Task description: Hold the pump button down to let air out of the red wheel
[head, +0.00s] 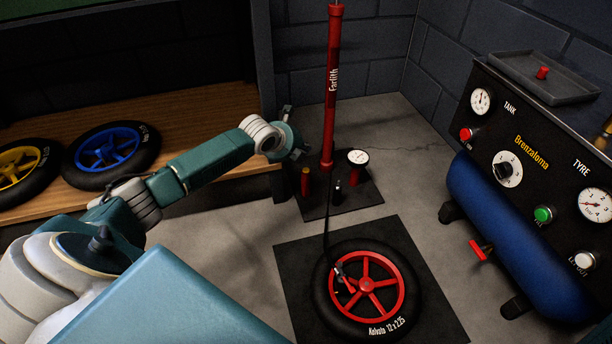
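The red wheel (366,283) with its black tyre lies flat on a dark mat (425,262) on the floor. A thin black hose (326,220) runs to it from the red floor pump (332,90), which stands upright behind it. Which part is the button is not clear. My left gripper (297,137) is just left of the pump tube, above the base; its fingers are too dark and small to read. My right gripper is out of view.
A blue compressor (515,235) with dials and red, green and white buttons stands at the right, a grey tray (545,78) on top. A wooden bench (205,105) at the left holds a blue wheel (108,150) and a yellow wheel (18,168).

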